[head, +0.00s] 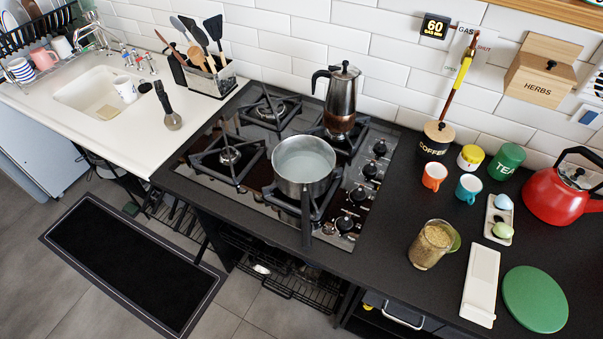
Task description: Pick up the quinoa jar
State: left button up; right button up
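A clear glass jar of beige grains (431,246), which looks like the quinoa jar, stands on the black counter to the right of the gas hob, close to the counter's front edge. A green rounded piece shows at its right side; I cannot tell whether it is part of the jar. No label on the jar can be read. Neither of my grippers shows in the head view, and nothing is touching the jar.
A white slab (481,285) and a green round board (535,299) lie right of the jar. Orange (433,177) and teal (467,188) cups stand behind it. A pot (304,166) sits on the hob to its left. A red kettle (562,192) stands far right.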

aim_at(430, 245)
jog(key=z, duration=1.2)
